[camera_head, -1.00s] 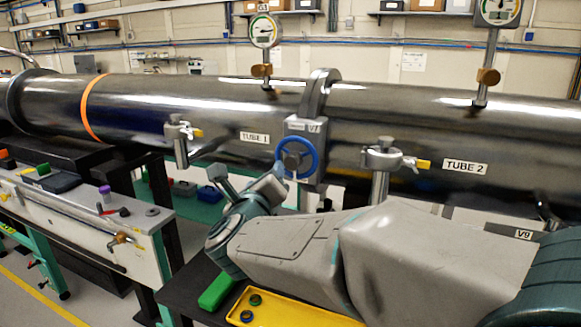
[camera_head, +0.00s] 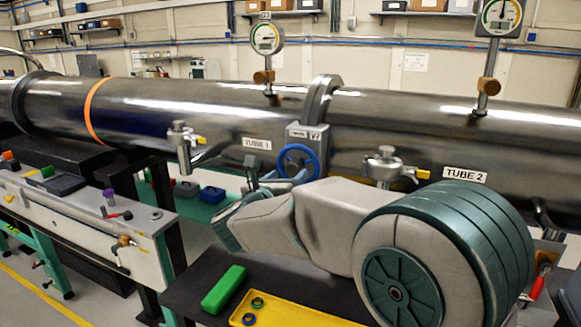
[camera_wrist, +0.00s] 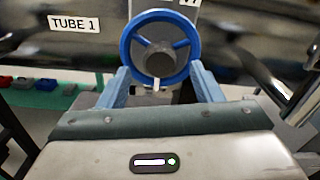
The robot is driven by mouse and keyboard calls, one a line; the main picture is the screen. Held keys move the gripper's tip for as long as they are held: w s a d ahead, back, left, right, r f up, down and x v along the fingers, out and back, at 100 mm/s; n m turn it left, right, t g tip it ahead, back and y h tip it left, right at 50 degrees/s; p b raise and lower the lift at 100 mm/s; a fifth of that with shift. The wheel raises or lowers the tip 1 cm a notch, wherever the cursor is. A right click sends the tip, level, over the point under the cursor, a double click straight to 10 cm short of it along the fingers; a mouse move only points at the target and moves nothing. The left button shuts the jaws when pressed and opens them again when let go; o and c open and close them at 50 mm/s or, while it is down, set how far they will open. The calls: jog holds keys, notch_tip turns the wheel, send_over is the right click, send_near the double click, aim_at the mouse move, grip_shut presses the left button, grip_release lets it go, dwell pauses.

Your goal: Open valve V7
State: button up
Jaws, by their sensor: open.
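Valve V7 is a grey box (camera_head: 312,137) with a V7 label on the joint between TUBE 1 and TUBE 2. Its blue handwheel (camera_head: 298,147) faces me. The handwheel (camera_wrist: 127,42) is large in the wrist view, with a dark hub and a small pale pointer at its bottom. My gripper (camera_wrist: 160,68) is open, its blue fingers to the left and right of the wheel's lower half. I cannot tell whether they touch the rim. In the head view my arm partly hides the gripper below the wheel.
Clamp-like fittings with yellow tips stand left (camera_head: 181,140) and right (camera_head: 384,165) of the valve. Gauges rise above both tubes, one at left (camera_head: 265,38) and one at right (camera_head: 497,16). A yellow tray (camera_head: 285,318) and green block (camera_head: 224,289) lie on the dark bench under my arm.

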aim_at(292, 171)
jog(key=shift+p+x, duration=0.3)
jog(key=shift+x, duration=1.35)
jog(key=c, duration=1)
